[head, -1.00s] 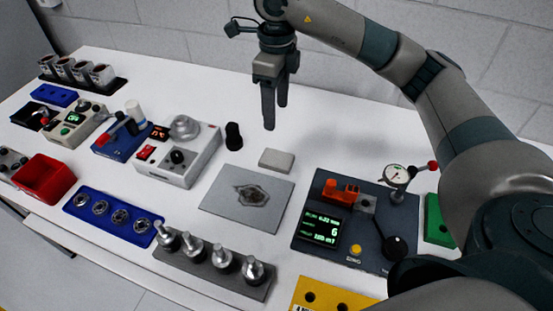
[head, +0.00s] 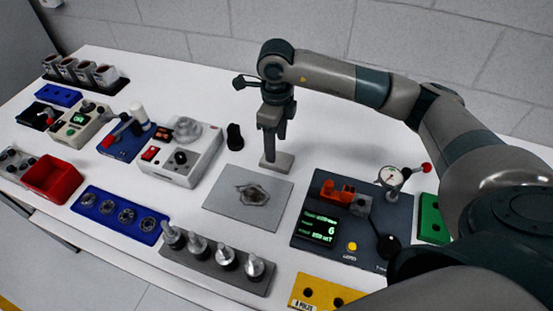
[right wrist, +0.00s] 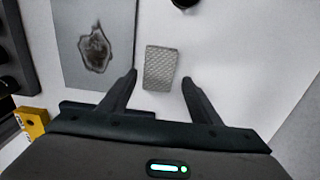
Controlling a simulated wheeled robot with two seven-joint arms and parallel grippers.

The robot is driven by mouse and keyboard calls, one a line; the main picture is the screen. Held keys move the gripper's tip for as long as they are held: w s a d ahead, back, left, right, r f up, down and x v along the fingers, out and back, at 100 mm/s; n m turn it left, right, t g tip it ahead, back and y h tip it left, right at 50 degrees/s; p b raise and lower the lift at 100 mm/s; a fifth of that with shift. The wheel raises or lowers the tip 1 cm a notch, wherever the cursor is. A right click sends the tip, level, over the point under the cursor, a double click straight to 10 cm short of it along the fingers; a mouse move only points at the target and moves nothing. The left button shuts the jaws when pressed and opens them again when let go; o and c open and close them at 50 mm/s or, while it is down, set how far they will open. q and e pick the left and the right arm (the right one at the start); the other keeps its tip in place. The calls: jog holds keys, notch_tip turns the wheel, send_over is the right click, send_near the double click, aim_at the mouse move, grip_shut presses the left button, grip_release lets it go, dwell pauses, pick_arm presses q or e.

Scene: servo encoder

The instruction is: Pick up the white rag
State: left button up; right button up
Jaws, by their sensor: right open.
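The white rag (head: 284,161) is a small pale folded block on the white table, just behind the grey plate. It also shows in the right wrist view (right wrist: 161,66), with a woven texture, between and a little beyond the two fingertips. My right gripper (head: 270,155) is open and points down at the rag from above; in the right wrist view its fingers (right wrist: 160,76) stand on either side of the rag's near end, with a gap on both sides. The head view does not show clearly whether a finger touches the rag. My left gripper is in no view.
A grey plate with a dark stain (head: 225,205) lies in front of the rag. A black knob-like piece (head: 234,137) stands to the left, and a dark panel with a gauge (head: 330,245) lies to the right. The table behind the rag is clear.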

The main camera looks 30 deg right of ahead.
aim_at(277, 158)
jog(key=shift+s+f+p, duration=0.1)
jog(key=shift+f+p, duration=0.75)
jog(key=shift+p, duration=0.1)
notch_tip(277, 158, down, 2)
jog(key=shift+f+p, duration=0.1)
jog(key=shift+p, duration=0.45)
jog(key=shift+f, duration=0.65)
jog(key=c, duration=0.8)
jog(key=shift+r, duration=0.15)
